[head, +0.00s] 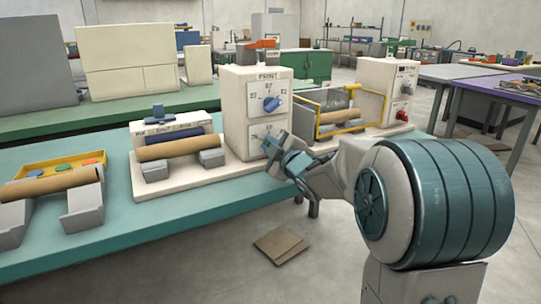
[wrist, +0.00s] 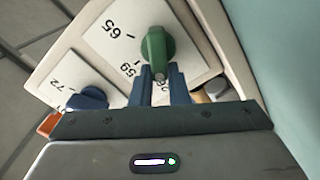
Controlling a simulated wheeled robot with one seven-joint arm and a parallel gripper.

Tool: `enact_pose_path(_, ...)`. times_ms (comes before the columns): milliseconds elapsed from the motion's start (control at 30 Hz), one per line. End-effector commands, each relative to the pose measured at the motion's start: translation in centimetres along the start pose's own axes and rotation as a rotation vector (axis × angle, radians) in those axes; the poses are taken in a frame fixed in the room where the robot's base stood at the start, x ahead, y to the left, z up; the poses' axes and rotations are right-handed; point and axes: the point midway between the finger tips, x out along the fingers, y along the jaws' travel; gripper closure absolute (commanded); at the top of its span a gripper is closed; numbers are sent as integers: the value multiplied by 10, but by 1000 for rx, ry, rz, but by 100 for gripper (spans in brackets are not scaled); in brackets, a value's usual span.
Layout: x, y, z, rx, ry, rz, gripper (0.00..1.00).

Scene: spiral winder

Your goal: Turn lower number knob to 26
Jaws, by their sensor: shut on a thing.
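The white winder housing (head: 243,110) stands on the teal bench and carries two number dials. The upper knob (head: 271,104) is blue. It also shows in the wrist view (wrist: 88,98), beside the number 72. The lower knob is green in the wrist view (wrist: 156,48), on a white plate marked 65, 59 and a partly covered number that looks like 26. My gripper (head: 284,150) is at the lower dial, hiding the knob in the head view. In the wrist view its blue fingers (wrist: 162,74) are shut on the green knob. The knob's exact setting cannot be told.
A cardboard roll (head: 168,148) rests on a stand left of the housing. A yellow guard frame (head: 340,125) is at its right. A yellow tray (head: 35,168) lies at the bench's left end. A flat brown piece (head: 281,246) lies on otherwise open floor.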

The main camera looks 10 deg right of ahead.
Motion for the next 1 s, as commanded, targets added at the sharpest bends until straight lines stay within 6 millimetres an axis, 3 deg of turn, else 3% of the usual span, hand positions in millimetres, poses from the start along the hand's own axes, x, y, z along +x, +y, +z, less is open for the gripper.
enact_pose_path(667,0,-2,0,-63,0,-2,100)
enact_pose_path(700,0,-2,0,-63,0,-2,77)
enact_pose_path(767,0,-2,0,-63,0,-2,64)
enact_pose_path(1000,0,-2,0,-62,0,-1,64)
